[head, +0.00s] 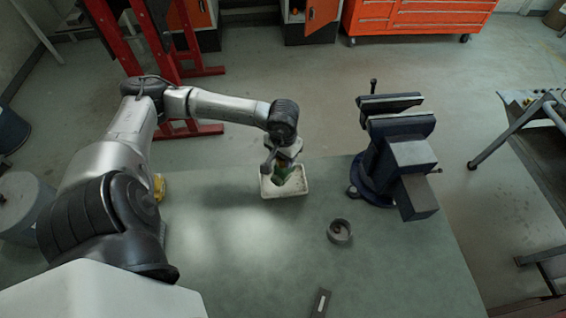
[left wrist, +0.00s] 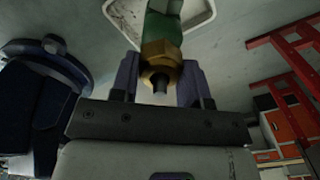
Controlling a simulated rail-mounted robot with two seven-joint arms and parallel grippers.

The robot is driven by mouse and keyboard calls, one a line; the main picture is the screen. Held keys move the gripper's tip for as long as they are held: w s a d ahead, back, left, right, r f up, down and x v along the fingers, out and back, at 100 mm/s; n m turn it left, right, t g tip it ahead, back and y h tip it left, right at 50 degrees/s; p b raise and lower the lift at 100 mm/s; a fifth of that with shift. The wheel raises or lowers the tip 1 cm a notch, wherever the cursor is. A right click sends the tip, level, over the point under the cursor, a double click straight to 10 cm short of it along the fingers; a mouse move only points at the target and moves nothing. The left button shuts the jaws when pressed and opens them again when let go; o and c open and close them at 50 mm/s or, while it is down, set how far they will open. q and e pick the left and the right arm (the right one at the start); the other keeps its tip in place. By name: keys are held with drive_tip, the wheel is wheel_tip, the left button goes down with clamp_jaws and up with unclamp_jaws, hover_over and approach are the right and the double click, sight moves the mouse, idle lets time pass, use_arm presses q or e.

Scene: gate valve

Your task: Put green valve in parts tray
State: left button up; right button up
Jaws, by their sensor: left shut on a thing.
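The green valve (left wrist: 163,28) has a green body and a brass hex end. My left gripper (left wrist: 160,88) is shut on it, with a finger on each side of the brass part. In the head view the left gripper (head: 277,165) points down over the parts tray (head: 302,190), a small off-white tray on the table. The green valve (head: 283,172) shows there over the tray opening, partly hidden by the gripper. I cannot tell whether it touches the tray floor. The tray (left wrist: 113,14) also shows behind the valve in the left wrist view. My right gripper is not in view.
A blue bench vise (head: 385,160) stands on the table (head: 230,260) right of the tray. A round grey part (head: 340,231) and a small flat dark piece (head: 321,302) lie nearer. A yellow object (head: 158,187) sits at the left, partly behind my arm.

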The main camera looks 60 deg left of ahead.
sight(283, 169)
use_arm(q)
drive_tip(key=shift+f, duration=2.05)
drive_tip(key=shift+f, duration=0.1)
drive_tip(key=o, duration=1)
